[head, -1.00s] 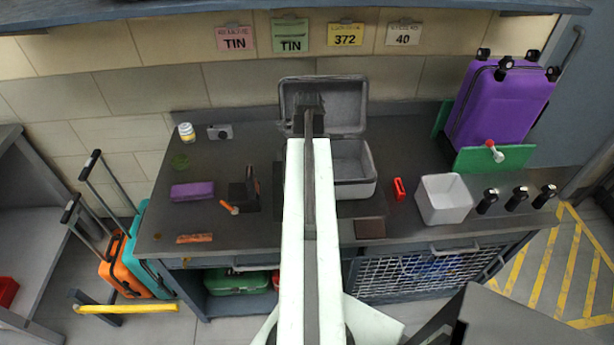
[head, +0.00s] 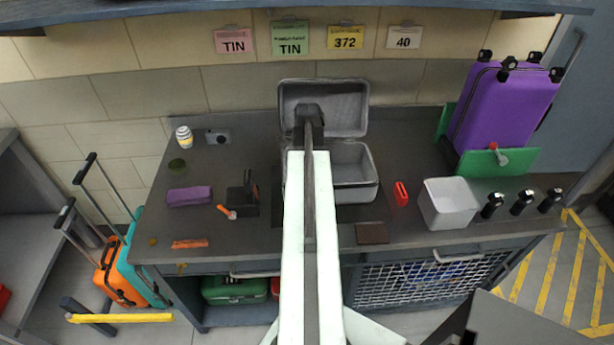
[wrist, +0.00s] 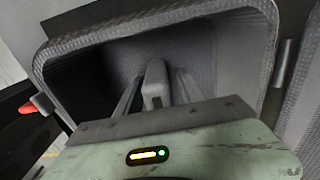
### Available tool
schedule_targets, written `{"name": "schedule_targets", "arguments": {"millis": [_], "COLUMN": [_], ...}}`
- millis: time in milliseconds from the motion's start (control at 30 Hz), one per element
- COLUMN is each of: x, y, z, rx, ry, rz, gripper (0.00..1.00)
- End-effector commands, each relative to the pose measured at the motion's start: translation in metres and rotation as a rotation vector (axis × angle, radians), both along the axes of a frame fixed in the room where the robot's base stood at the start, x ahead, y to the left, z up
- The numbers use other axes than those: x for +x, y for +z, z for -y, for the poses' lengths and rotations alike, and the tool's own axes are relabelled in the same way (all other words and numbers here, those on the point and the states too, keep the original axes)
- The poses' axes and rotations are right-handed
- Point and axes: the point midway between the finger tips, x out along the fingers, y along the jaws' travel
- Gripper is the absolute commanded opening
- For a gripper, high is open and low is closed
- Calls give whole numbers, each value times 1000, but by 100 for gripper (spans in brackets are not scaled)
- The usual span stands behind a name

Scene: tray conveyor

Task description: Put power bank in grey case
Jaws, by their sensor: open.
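The grey case (head: 357,194) stands open on the bench, its lid (head: 345,92) raised at the back. My gripper (head: 309,112) is in front of the lid's left part in the head view, and my arm hides the case's left side. In the wrist view, my open gripper (wrist: 157,88) points into the grey lined hollow of the case (wrist: 262,45). A small grey block (wrist: 155,88) shows between the two fingers, apart from them; I cannot tell whether it is the power bank. I cannot pick out the power bank for sure in the head view.
Left of the case are a black holder (head: 243,197), a purple block (head: 189,196), a camera (head: 218,137) and a jar (head: 185,135). Right are a red item (head: 400,195), a white bin (head: 448,205), several black bottles and a purple suitcase (head: 500,110). A brown flat piece (head: 372,233) lies in front.

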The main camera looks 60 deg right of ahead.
Motion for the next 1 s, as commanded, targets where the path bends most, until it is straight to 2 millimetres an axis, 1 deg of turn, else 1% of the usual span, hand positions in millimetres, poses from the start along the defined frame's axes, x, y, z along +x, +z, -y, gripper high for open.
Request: {"name": "schedule_targets", "arguments": {"millis": [167, 267, 600, 700, 800, 1000], "x": [0, 0, 1, 1, 1, 1], "y": [14, 30, 104, 119, 125, 123], "z": [0, 0, 0, -1, -1, -1], "rx": [0, 0, 0, 0, 0, 0], "ry": [0, 1, 1, 1, 2, 2], "rz": [0, 0, 0, 0, 0, 0], "gripper": [45, 45, 45, 45, 45, 45]}}
